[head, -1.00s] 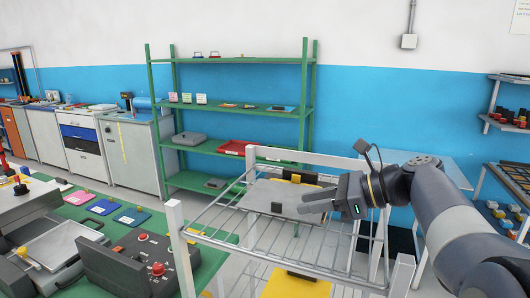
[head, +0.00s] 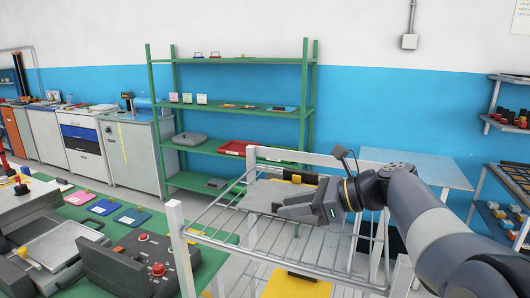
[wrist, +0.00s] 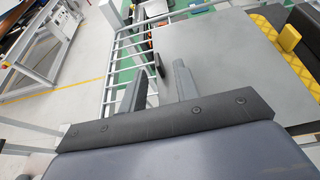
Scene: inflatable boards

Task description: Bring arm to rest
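My gripper (head: 280,207) is over the white wire rack (head: 205,222), above a flat grey panel (head: 262,193) lying on it. In the wrist view my gripper (wrist: 156,85) shows two fingers apart with nothing between them. The grey panel (wrist: 215,70) fills the middle of the wrist view and has a small dark block (wrist: 158,62) at its edge, beyond the fingertips. A yellow strip (wrist: 275,35) lies along the panel's far side. In the head view my arm reaches in from the right, and the gripper covers part of the panel.
A green shelf unit (head: 310,80) stands behind the rack. A green bench with a dark control box (head: 140,262) is at the left front. A pale table (head: 425,168) stands behind my arm, and shelves (head: 510,125) are at the right edge. Open floor shows left of the shelf unit.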

